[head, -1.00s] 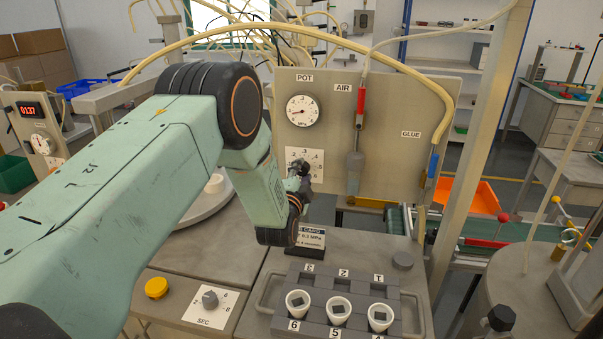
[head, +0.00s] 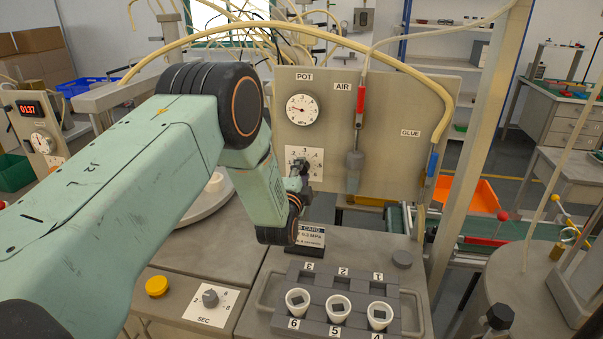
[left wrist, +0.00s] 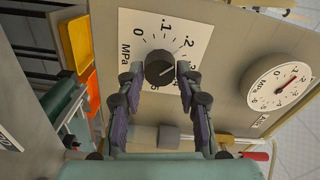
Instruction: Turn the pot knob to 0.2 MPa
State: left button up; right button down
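The pot knob (left wrist: 160,68) is a dark round knob with a light pointer line, on a white MPa scale plate (left wrist: 150,30). In the left wrist view its line points right and slightly up, near the .2 side of the scale. My left gripper (left wrist: 159,74) has one finger on each side of the knob, with the tips close against its rim. In the head view the left gripper (head: 300,172) is at the plate, hiding most of the knob. The pot gauge (head: 302,110) above has a red needle pointing left and slightly up. My right gripper is not in view.
The panel (head: 400,140) also carries red AIR (head: 359,104) and blue GLUE (head: 431,165) fittings. A job card (head: 312,236) stands below, partly hidden by my arm. A grey rack (head: 362,283) with white cups, a SEC dial (head: 210,298) and a yellow button (head: 156,286) are in front.

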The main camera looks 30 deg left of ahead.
pick_arm(q)
jog(key=o, duration=0.4)
jog(key=shift+a, duration=0.1)
jog(key=shift+o, duration=0.2)
jog(key=v, duration=1.2)
